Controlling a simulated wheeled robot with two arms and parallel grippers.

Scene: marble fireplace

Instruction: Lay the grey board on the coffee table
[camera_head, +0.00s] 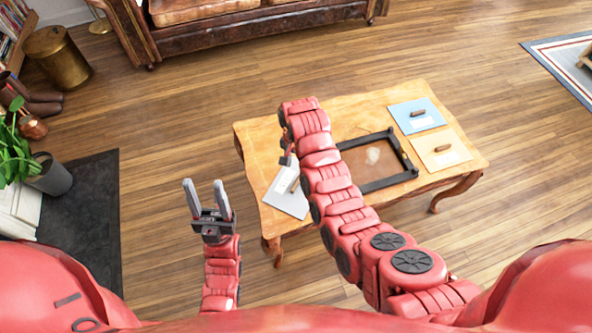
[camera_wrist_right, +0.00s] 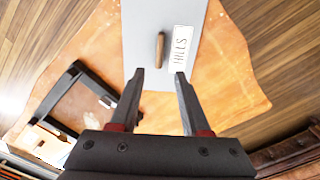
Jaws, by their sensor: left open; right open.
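The grey board (camera_head: 284,202) lies at the front left part of the wooden coffee table (camera_head: 262,140), partly hidden by my right arm. In the right wrist view the grey board (camera_wrist_right: 140,25) carries a brown handle (camera_wrist_right: 160,50) and a white label reading "HILLS". My right gripper (camera_wrist_right: 158,73) is open, with its fingertips on either side of the line of the handle, close to its near end. I see no grip on the board. My left gripper (camera_head: 204,182) is open and empty, over the floor left of the table.
A dark frame (camera_head: 390,183) with a brown inside lies mid-table. A blue board (camera_head: 405,122) and an orange-tan board (camera_head: 448,140), each with a handle, lie at the table's right. A leather sofa (camera_head: 240,30) stands behind.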

